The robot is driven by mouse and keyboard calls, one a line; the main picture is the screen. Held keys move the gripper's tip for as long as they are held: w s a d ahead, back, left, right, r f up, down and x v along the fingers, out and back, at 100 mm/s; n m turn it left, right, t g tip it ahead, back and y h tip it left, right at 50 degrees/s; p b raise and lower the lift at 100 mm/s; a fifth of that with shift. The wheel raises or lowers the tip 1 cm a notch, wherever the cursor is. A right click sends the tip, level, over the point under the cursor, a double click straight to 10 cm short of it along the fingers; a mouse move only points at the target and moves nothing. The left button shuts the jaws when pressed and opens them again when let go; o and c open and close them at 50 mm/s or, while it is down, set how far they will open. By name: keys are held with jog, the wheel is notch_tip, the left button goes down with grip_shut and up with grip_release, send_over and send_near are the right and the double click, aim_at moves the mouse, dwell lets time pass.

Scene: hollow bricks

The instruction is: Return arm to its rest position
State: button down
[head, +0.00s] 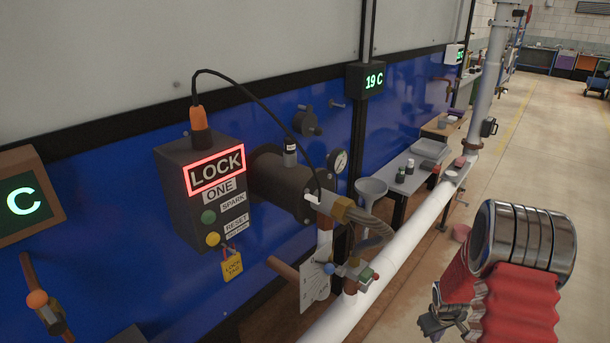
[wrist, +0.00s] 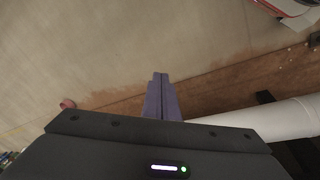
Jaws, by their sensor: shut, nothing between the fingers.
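My gripper (wrist: 160,77) shows in the wrist view as two purple fingers pressed together, with nothing between them. They point out over the floor, and I see no object touching them. My arm (head: 515,285), with a red ribbed sleeve and shiny metal rings, fills the lower right of the head view. I cannot make out the gripper's fingers in the head view.
A dark control box (head: 207,190) reading LOCK is on the blue wall panel at left, with a yellow tag (head: 232,266) below it. A white pipe (head: 400,252) runs along the wall's foot, also in the wrist view (wrist: 262,117). Open floor (head: 560,150) lies at right.

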jog(key=s+a+r+m+t, duration=0.1)
jog(key=s+a+r, duration=0.7)
jog(key=r, duration=0.5)
jog(key=s+a+r+m+t+y, duration=0.1)
jog(key=s+a+r, duration=0.7)
jog(key=r, duration=0.5)
jog(key=s+a+r+m+t, duration=0.1)
jog(key=s+a+r, duration=0.7)
jog(key=r, duration=0.6)
jog(key=shift+s+y, duration=0.4)
